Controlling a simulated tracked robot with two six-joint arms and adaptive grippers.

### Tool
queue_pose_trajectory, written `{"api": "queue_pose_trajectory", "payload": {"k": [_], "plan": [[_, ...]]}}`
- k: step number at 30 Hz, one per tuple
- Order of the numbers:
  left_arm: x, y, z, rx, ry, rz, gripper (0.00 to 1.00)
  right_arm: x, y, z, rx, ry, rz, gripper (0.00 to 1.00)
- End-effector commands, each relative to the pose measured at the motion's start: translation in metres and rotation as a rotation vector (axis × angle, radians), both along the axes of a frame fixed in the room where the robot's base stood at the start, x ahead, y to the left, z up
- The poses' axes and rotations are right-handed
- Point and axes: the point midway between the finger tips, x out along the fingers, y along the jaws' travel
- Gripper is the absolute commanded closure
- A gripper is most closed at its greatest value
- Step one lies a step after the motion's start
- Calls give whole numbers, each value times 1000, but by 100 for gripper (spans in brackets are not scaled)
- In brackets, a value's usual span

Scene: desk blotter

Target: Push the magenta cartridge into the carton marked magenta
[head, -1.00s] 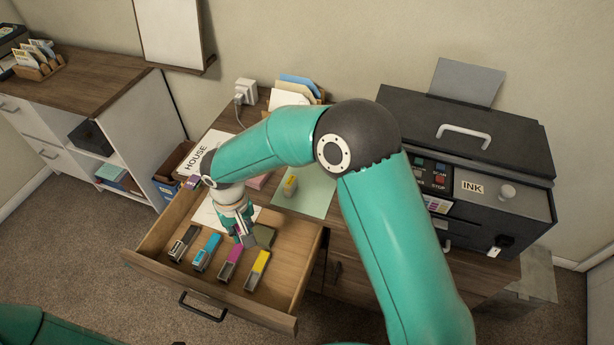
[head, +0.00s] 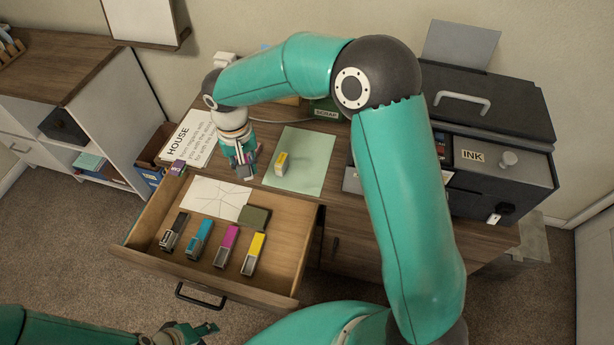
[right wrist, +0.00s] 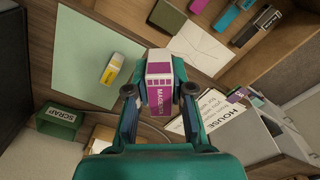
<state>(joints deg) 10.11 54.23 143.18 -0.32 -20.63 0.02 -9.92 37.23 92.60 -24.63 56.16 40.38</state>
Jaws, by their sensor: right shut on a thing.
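My right gripper (right wrist: 160,100) is shut on a purple-and-white box lettered MAGENTA (right wrist: 159,85), which I take for the carton. In the head view this gripper (head: 247,172) holds it over the desk, between the printed sheet and the green blotter (head: 309,150). The grip partly hides the box there. A magenta cartridge (head: 228,243) with a grey end lies in the open drawer, between the cyan and yellow ones, apart from both grippers. My left gripper (head: 203,333) is low at the bottom edge, in front of the drawer; its finger opening is unclear.
The open drawer (head: 213,280) also holds black (head: 174,230), cyan (head: 199,238) and yellow (head: 253,253) cartridges, a white sheet and a dark green block (head: 255,217). A yellow-and-white block (head: 281,163) lies on the blotter. The printer (head: 500,175) stands at right.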

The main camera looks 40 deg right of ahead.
Motion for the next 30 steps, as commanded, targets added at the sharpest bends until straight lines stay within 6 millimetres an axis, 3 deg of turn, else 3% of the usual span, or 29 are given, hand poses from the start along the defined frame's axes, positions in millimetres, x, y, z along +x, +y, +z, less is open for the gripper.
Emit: {"api": "queue_pose_trajectory", "payload": {"k": [1,6,9,12,16,24,30], "plan": [[0,0,-11,0,0,0,60,5,-28,8,1,-8,-86,100],[0,0,-27,0,0,0,60,2,-104,46,2,-7,-335,100],[0,0,-33,0,0,0,60,-5,-136,64,5,-5,-443,100],[0,0,-36,0,0,0,60,-12,-156,77,8,-2,-513,100],[0,0,-37,0,0,0,60,-17,-165,83,9,3,-548,100],[0,0,-36,0,0,0,60,-17,-166,84,9,3,-548,100],[0,0,-39,0,0,0,60,-18,-166,64,8,6,-547,100]]}}
